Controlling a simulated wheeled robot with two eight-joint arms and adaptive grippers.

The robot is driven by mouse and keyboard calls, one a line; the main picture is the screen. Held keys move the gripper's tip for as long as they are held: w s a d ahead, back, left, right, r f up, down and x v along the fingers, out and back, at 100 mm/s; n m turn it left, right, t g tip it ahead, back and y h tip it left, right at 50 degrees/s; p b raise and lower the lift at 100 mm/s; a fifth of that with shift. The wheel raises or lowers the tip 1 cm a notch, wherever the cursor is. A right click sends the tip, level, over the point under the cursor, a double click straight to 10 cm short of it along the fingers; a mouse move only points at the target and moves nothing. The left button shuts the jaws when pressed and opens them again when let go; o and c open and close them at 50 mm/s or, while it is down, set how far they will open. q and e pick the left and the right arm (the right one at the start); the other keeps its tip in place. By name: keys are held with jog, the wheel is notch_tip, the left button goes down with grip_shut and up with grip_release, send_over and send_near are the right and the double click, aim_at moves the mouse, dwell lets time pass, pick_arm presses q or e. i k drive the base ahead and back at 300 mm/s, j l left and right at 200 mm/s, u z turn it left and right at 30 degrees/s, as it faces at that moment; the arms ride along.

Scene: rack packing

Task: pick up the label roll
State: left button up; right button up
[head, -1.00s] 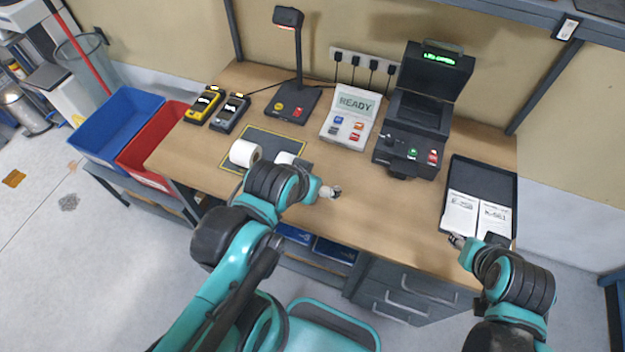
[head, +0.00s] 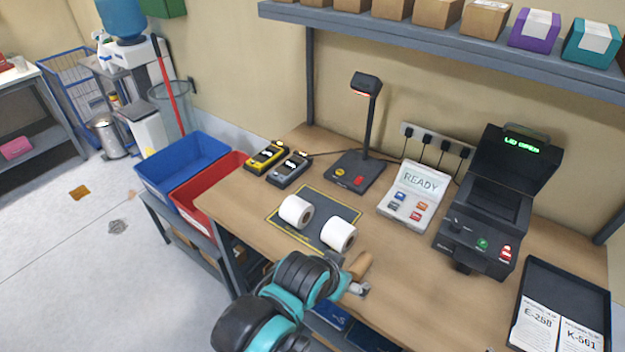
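Two white rolls lie on a dark mat with a yellow outline (head: 283,222) in the head view. I cannot tell from the looks which one is the label roll. My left gripper (head: 362,289) is over the table's front part, to the right of and nearer than the right roll, apart from both. Its fingers are small and partly turned away, so its opening is unclear. My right gripper is out of view.
Behind the mat are yellow (head: 266,157) and grey (head: 288,169) handheld devices and a lamp-like stand (head: 368,130). The READY panel (head: 413,196), open-lidded machine (head: 480,235) and black tray (head: 566,290) are right.

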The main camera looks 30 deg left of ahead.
aim_at(295, 210)
jog(key=u, duration=1.3)
jog(key=z, duration=1.5)
jog(key=u, duration=1.5)
jog(key=i+j, duration=0.1)
jog(key=j, duration=0.25)
jog(key=i+j, duration=0.1)
jog(key=j, duration=0.2)
jog(key=i+j, duration=0.1)
jog(key=j, duration=0.25)
